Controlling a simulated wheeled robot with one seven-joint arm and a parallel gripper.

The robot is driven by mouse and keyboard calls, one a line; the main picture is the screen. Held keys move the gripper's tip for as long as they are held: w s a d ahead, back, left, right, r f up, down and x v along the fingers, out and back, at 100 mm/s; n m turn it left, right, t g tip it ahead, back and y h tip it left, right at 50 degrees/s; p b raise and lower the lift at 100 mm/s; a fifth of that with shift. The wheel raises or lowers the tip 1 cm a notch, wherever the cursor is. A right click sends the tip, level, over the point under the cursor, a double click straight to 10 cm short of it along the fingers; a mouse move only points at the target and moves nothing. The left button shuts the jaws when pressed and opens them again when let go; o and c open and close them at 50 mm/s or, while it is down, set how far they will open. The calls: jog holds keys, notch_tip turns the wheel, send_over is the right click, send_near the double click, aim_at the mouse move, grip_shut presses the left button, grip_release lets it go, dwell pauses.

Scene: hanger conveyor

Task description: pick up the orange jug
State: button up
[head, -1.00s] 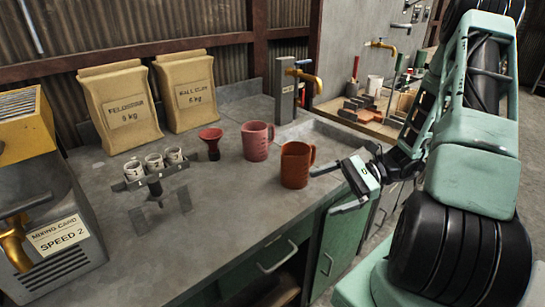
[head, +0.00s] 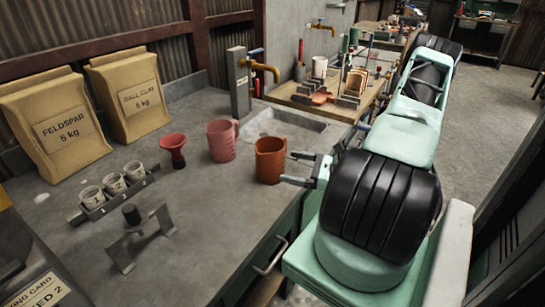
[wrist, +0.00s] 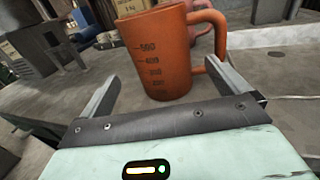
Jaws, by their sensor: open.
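The orange jug (head: 269,162) stands upright on the grey counter near its front edge, left of the sink. My gripper (head: 292,168) is just to its right in the head view, open and empty. In the wrist view the jug (wrist: 162,55) stands ahead of the open fingers (wrist: 165,80), with measuring marks facing me and its handle on the right. The jug's base lies about level with the fingertips in the picture; I cannot tell whether it is between them.
A pink jug (head: 222,141) stands close behind the orange jug. A red funnel (head: 173,150), a rack of white cups (head: 118,190) and two paper sacks (head: 58,130) stand farther left. A sink (head: 290,128) with a brass tap (head: 262,68) is behind right.

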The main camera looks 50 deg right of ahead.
aim_at(268, 160)
jog(key=x, duration=0.3)
jog(key=shift+w+a+p, duration=0.1)
jog(key=shift+w+p, duration=0.05)
jog(key=shift+p, duration=0.15)
jog(key=x, duration=0.1)
jog(key=p+x, duration=0.1)
jog(key=x, duration=0.1)
jog(key=p+x, duration=0.1)
jog(key=shift+w+r, duration=0.25)
jog(key=shift+w, duration=0.15)
jog(key=shift+w+a+f, duration=0.1)
jog(key=shift+w, duration=0.2)
jog(key=shift+c, duration=0.3)
jog(key=c, duration=1)
